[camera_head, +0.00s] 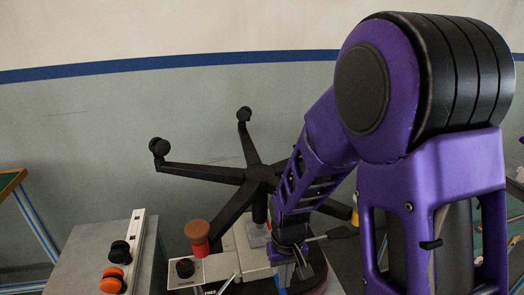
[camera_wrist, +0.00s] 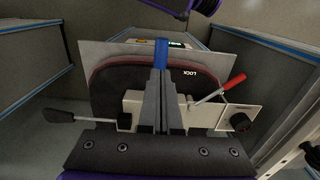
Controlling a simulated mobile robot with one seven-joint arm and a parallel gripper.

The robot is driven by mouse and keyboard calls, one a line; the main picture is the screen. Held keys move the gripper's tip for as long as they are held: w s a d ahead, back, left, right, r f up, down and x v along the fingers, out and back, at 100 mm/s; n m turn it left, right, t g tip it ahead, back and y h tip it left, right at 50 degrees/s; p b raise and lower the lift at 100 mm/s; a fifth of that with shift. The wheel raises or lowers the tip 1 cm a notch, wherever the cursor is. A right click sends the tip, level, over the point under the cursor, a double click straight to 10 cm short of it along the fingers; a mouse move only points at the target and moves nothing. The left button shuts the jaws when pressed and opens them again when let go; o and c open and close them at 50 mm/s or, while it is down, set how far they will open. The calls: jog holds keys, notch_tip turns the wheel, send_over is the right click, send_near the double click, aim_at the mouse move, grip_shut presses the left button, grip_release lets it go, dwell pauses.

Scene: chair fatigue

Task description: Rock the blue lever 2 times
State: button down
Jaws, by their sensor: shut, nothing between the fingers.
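The blue lever (camera_wrist: 161,50) shows in the wrist view as a short upright blue bar just beyond my fingertips. Its lower part is hidden behind my fingers. My gripper (camera_wrist: 161,72) is shut and empty, its two grey fingers side by side and in line with the lever. I cannot tell whether the fingertips touch it. In the head view my purple arm reaches down to the mechanism and hides most of it, so I cannot make out the lever clearly there.
A red-handled lever (camera_wrist: 233,82) and black knob (camera_wrist: 240,122) sit right of my fingers, a black-handled lever (camera_wrist: 62,116) left.

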jog(key=shift+r+p, duration=2)
jog(key=shift+r, duration=0.5)
